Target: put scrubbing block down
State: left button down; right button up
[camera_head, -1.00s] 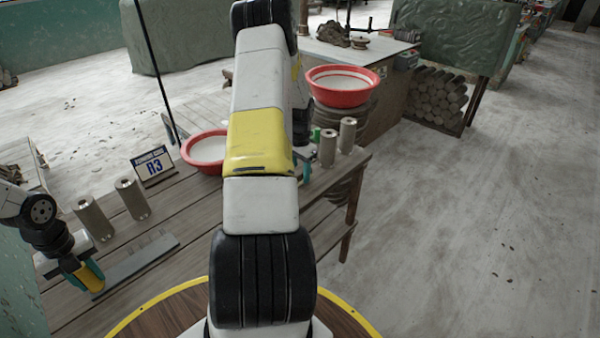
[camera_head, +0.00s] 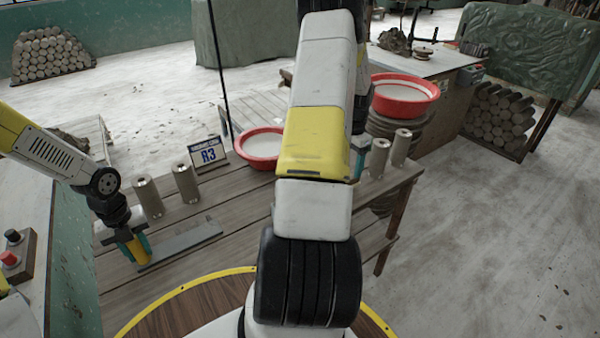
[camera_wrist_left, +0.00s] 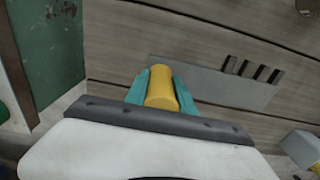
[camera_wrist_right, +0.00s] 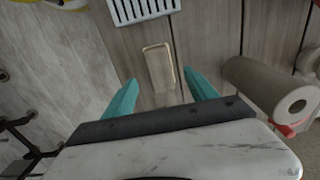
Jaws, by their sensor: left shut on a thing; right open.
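The scrubbing block, a tan block with rounded corners (camera_wrist_right: 158,68), lies flat on the wooden planks in the right wrist view. My right gripper (camera_wrist_right: 162,82) is open, with its teal fingers apart on either side of the block's near end; I see no finger touching it. My right arm hides the block in the head view. My left gripper (camera_head: 136,246) is shut on a yellow handle (camera_wrist_left: 161,90), just above a flat grey plate (camera_wrist_left: 215,84) with dark slots. I cannot tell whether handle and plate are joined.
A white slotted rack (camera_wrist_right: 142,10) lies beyond the block, and a hollow grey-brown cylinder (camera_wrist_right: 262,88) is close on its right. A red basin (camera_head: 242,150) is on the wooden table (camera_head: 250,205).

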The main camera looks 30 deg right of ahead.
jog(key=w+a+r+n+t+y, duration=0.15)
jog(key=a+r+n, duration=0.25)
jog(key=a+r, duration=0.8)
jog(key=w+a+r+n+t+h, duration=0.1)
jog(key=w+a+r+n+t, duration=0.2)
jog(key=a+r, duration=0.9)
jog(key=s+a+r+n+t+y, duration=0.1)
jog(key=s+a+r+n, duration=0.2)
jog(key=a, duration=0.7)
jog(key=s+a+r+n, duration=0.4)
jog(key=s+a+n, duration=0.4)
jog(key=s+a, duration=0.2)
jog(key=shift+s+a+n+t+y, duration=0.15)
jog(key=shift+s+n+t+y, duration=0.2)
jog(key=shift+s, duration=0.75)
